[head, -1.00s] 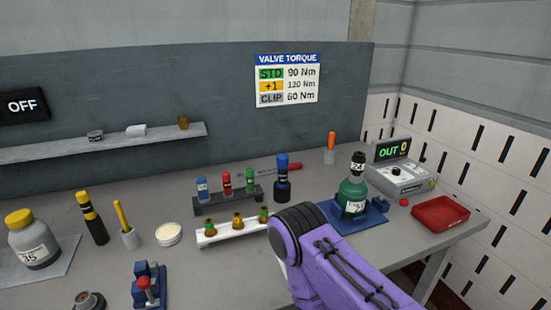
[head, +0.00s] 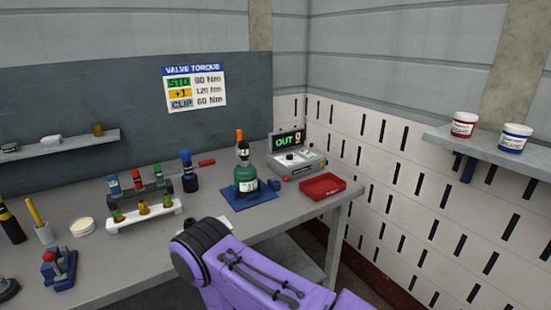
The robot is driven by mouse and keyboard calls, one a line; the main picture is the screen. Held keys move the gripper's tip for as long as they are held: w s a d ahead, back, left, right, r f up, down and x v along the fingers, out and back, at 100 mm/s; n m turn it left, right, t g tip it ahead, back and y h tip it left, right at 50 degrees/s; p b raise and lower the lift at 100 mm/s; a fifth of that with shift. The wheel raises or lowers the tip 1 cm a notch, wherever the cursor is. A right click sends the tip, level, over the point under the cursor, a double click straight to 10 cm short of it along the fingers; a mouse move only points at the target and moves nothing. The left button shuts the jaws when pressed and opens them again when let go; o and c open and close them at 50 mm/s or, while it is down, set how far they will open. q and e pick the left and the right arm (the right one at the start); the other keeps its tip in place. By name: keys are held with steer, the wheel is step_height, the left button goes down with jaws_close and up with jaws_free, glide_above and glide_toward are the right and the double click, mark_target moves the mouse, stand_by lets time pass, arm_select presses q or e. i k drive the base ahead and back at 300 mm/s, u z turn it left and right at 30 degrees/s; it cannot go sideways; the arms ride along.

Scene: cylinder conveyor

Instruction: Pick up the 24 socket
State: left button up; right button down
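A dark socket-like piece with a pale band (head: 243,150) sits upright on top of the green cylinder (head: 246,180); its marking looks like 24 but is small. The cylinder stands on a blue base plate (head: 262,197) on the bench. Blue (head: 114,184), red (head: 137,181) and green (head: 159,175) pieces stand in a dark rack; their labels are too small to read. A purple arm of mine crosses the lower middle, in front of the bench edge. Neither gripper shows.
A white rack (head: 147,218) holds several brass-coloured valves. A blue-and-black tool (head: 189,172) stands beside the dark rack. A red tray (head: 323,186) lies near the bench's right end, by a grey meter (head: 297,163) reading OUT 0. A shelf with two tubs (head: 464,124) is at right.

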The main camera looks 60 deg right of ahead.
mark_target(243, 146)
steer(key=k, duration=0.4)
steer(key=z, duration=1.95)
steer(key=i, duration=0.35)
steer(key=u, duration=0.1)
